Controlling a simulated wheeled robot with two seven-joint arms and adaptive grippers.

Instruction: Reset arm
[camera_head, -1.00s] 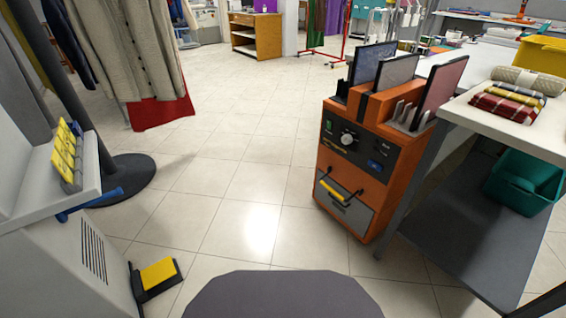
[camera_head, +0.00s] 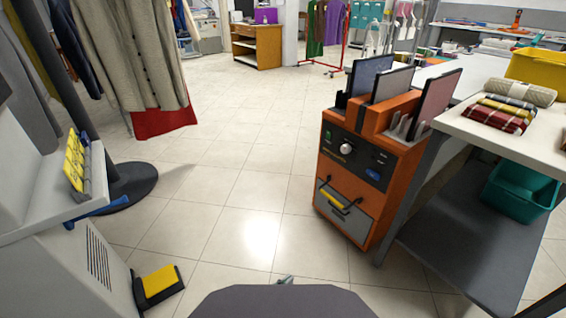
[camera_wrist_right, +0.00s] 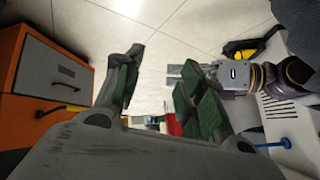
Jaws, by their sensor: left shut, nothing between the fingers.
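My left gripper (camera_head: 285,281) shows only as a small grey tip above the dark edge of my body at the bottom of the head view. In the right wrist view my left gripper (camera_wrist_right: 183,72) comes in from the right with its fingers together, holding nothing that I can see. My right gripper (camera_wrist_right: 162,68) is open in its own wrist view, with its green-padded fingers well apart and nothing between them. It is out of sight in the head view.
An orange cabinet (camera_head: 352,186) stands right of centre, beside a worktable (camera_head: 481,133) with folded cloths (camera_head: 500,113). A teal bin (camera_head: 518,190) is under it. A white machine (camera_head: 80,262) with a yellow pedal (camera_head: 159,280) is at left. Tiled floor between is clear.

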